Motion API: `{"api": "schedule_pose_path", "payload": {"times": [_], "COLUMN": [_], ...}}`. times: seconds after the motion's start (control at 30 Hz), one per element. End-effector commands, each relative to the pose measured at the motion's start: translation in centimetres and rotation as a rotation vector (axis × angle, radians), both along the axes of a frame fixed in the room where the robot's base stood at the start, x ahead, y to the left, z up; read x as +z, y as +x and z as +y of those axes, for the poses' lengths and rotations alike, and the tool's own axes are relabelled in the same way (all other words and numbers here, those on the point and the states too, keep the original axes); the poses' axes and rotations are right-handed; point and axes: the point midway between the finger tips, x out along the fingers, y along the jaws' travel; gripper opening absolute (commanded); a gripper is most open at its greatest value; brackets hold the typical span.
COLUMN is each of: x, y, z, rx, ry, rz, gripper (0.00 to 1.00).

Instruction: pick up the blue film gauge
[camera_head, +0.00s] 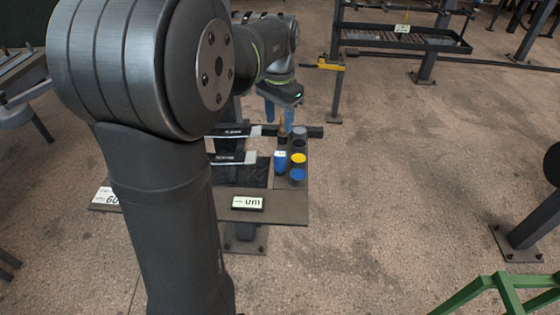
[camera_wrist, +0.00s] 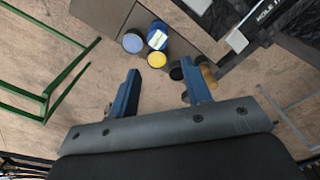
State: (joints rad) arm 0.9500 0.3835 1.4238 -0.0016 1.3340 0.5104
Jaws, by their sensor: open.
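The blue film gauge (camera_head: 280,164) stands on the small dark table, with a white screen on its upper part. My gripper (camera_head: 279,122) is open, with two blue fingers pointing down at the table's far side. In the wrist view the gripper (camera_wrist: 163,80) has nothing between its fingers, and the gauge lies apart from them.
A dark strip holds a yellow disc (camera_head: 298,158), a blue disc (camera_head: 297,175) and darker discs beside the gauge. A brown-topped object (camera_wrist: 208,76) is close to the right finger in the wrist view. Black panels and a "um" display (camera_head: 247,203) occupy the table (camera_head: 285,208).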

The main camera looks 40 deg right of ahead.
Motion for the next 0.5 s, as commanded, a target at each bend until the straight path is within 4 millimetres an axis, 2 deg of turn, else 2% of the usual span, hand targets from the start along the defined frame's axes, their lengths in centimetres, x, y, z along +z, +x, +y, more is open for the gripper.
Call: {"api": "schedule_pose_path", "payload": {"times": [0.1, 0.3, 0.5], "x": [-2.8, -6.8, -8.7], "y": [-0.1, -0.1, -0.1], "z": [0.1, 0.1, 0.0], "rx": [0.000, 0.001, 0.001], "ry": [0.004, 0.004, 0.001], "rz": [0.002, 0.001, -0.001], "gripper": [0.45, 0.45, 0.45]}}
